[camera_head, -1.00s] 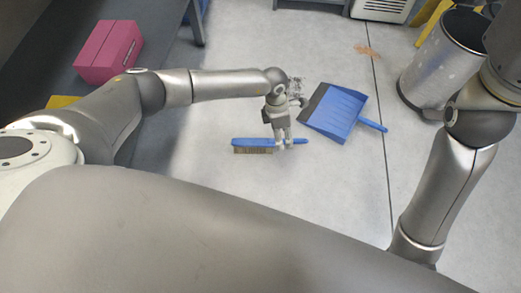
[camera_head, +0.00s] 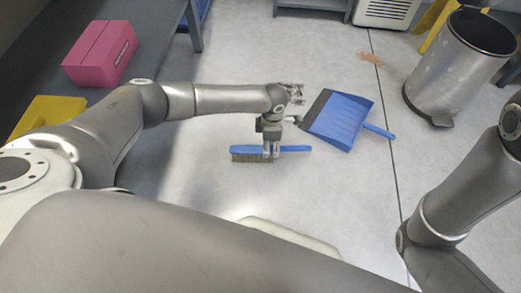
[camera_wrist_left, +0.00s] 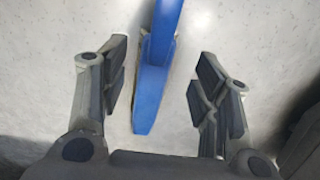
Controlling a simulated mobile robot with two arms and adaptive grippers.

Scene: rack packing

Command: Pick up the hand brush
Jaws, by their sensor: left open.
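The hand brush (camera_head: 243,151) has a blue handle and brown bristles and lies on the floor in the middle of the head view. My left gripper (camera_head: 271,152) is over the brush, near where handle and bristle head meet. In the left wrist view the blue brush handle (camera_wrist_left: 156,75) runs between the two spread fingers of my left gripper (camera_wrist_left: 163,85), with gaps on both sides. The left gripper is open. My right arm comes in at the right edge of the head view; its gripper is not visible.
A blue dustpan (camera_head: 341,119) lies on the floor to the right of the brush. A metal bin (camera_head: 452,68) stands at the upper right. A pink box (camera_head: 100,53) and a yellow item (camera_head: 47,112) are on the dark bench at left.

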